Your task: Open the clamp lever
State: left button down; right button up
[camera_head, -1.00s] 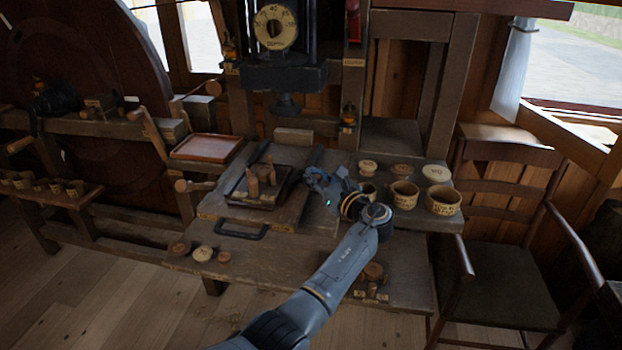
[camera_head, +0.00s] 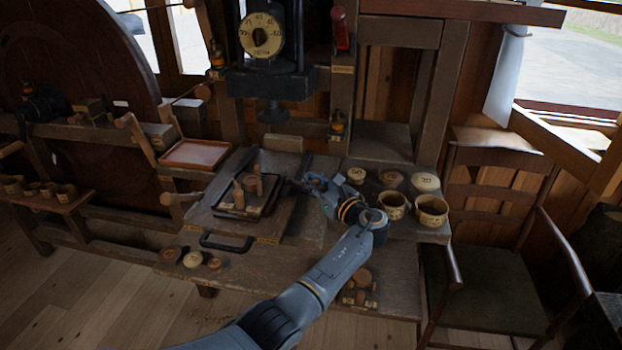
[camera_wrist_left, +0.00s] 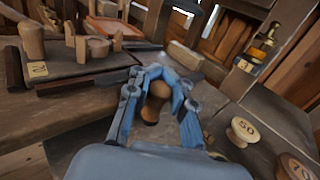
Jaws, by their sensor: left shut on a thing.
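My left gripper (camera_head: 313,184) is over the worktable, at the near end of a dark bar (camera_head: 304,165) that looks like the clamp lever. In the left wrist view, my left gripper (camera_wrist_left: 160,78) is shut on a turned wooden knob (camera_wrist_left: 152,110), apparently the lever's handle, with a finger on each side. The fingers hide part of the knob, and its joint with the bar is hidden. To the left, a dark tray (camera_head: 232,207) on a board holds several wooden pegs. My right gripper is not in view.
A press with a dial (camera_head: 261,35) rises behind. A black handle (camera_head: 226,243) sticks out at the board's front. A chair (camera_head: 487,280) stands at right.

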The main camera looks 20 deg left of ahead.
pick_arm(q)
jog(key=shift+w+d, duration=0.15)
jog(key=shift+d, duration=0.25)
jog(key=c, duration=1.3)
grip_release()
jog(key=shift+w+d, duration=0.1)
jog(key=shift+o, duration=0.8)
jog(key=shift+w+d, duration=0.15)
jog(key=shift+d, duration=0.05)
jog(key=shift+s+a, duration=0.2)
jog(key=shift+a, duration=0.1)
jog(key=v, duration=1.2)
